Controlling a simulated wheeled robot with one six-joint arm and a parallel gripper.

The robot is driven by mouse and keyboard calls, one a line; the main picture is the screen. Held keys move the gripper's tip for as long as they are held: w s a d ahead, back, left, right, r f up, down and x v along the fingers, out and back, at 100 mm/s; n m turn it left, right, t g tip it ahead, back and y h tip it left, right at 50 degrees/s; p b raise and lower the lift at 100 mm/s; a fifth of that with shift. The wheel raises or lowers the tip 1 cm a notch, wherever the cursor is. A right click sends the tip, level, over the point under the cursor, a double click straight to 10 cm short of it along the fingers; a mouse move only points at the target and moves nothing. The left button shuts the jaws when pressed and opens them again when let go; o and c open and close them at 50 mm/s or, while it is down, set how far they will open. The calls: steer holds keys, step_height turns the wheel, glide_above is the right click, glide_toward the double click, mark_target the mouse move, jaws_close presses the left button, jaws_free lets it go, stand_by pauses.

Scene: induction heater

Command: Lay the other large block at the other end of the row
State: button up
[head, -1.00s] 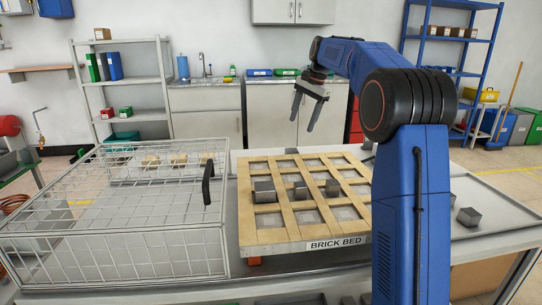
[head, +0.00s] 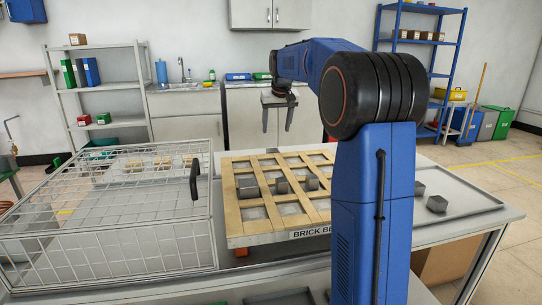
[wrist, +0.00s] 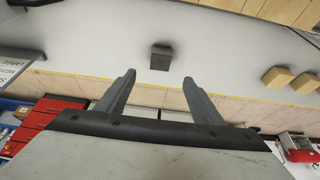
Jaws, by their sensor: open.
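The wooden lattice brick bed (head: 270,237) carries a row of grey blocks: a large block (head: 247,188) at the left end, then a smaller block (head: 281,185) and another block (head: 312,183) to its right. A loose grey block (head: 437,204) lies on the tray at the right, with another (head: 420,188) beside my arm. My gripper (head: 278,119) is raised behind the bed, open and empty, fingers pointing down. In the wrist view my gripper (wrist: 160,95) has its fingers apart, with a dark block (wrist: 160,57) beyond them on a pale surface; I cannot tell which block it is.
A wire cage (head: 110,220) with a black handle stands left of the bed. The grey tray (head: 470,199) at the right has free room. Tan blocks (wrist: 277,78) show at the right in the wrist view. My arm hides the bed's right part.

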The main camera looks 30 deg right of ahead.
mark_target(273, 150)
steer(key=x, duration=1.2)
steer(key=shift+w+f, duration=0.1)
steer(key=shift+w, duration=0.05)
steer(key=c, duration=1.4)
jaws_close()
